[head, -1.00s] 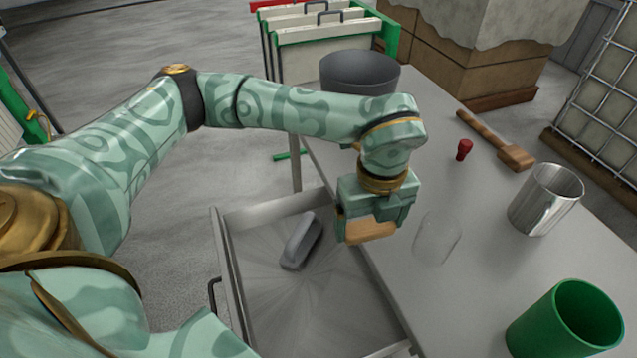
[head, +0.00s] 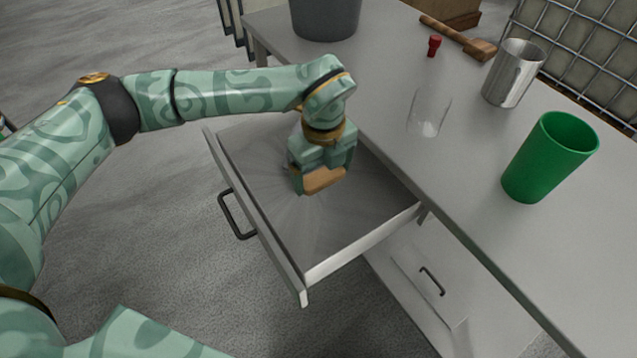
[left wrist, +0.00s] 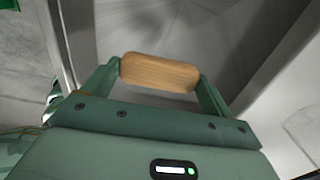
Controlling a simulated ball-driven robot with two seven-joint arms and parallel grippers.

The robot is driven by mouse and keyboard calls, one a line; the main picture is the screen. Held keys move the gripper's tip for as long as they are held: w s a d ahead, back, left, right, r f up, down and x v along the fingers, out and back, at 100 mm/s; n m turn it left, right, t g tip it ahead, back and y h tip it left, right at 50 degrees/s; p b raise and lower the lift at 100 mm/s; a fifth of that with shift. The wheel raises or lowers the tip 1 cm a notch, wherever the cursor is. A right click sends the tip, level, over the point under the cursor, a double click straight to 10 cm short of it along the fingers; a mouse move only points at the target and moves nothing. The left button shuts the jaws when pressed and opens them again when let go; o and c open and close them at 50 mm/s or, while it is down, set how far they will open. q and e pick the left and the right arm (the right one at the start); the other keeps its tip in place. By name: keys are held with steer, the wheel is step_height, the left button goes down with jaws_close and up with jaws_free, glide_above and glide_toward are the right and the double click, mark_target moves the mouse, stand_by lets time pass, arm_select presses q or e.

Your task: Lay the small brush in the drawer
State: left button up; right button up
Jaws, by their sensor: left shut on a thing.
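The small brush (head: 323,182) shows as a light wooden block held in my left gripper (head: 320,176). It also shows in the left wrist view (left wrist: 160,73), lying across between the two fingers. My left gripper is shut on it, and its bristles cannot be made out. The drawer (head: 360,247) is pulled open from the grey bench, and gripper and brush are over its inside. I cannot tell how far the brush is above the drawer floor. My right gripper is not in view.
On the bench (head: 460,190) stand a clear glass (head: 430,113), a green cup (head: 550,157), a steel beaker (head: 513,73), a red stopper (head: 434,46), a wooden mallet (head: 460,38) and a grey pot (head: 325,15). The drawer's near floor is clear.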

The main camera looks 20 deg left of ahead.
arm_select(q)
steer(key=w+f, duration=0.1)
steer(key=w+a+f+b, duration=0.1)
steer(key=f, duration=0.2)
steer(key=shift+w+a+f, duration=0.25)
steer(key=shift+w+a, duration=0.1)
steer(key=shift+w, duration=0.05)
steer(key=f+b, duration=0.3)
steer(key=f, duration=0.1)
steer(key=shift+w+a, duration=0.2)
steer(key=shift+w, duration=0.1)
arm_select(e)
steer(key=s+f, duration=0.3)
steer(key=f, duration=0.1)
arm_select(q)
steer(key=shift+r, duration=0.2)
steer(key=shift+s+f, duration=0.1)
steer(key=shift+f, duration=0.1)
steer(key=o, duration=0.9)
step_height(320, 180, up, 12)
steer(key=p, duration=0.5)
steer(key=shift+r, duration=0.25)
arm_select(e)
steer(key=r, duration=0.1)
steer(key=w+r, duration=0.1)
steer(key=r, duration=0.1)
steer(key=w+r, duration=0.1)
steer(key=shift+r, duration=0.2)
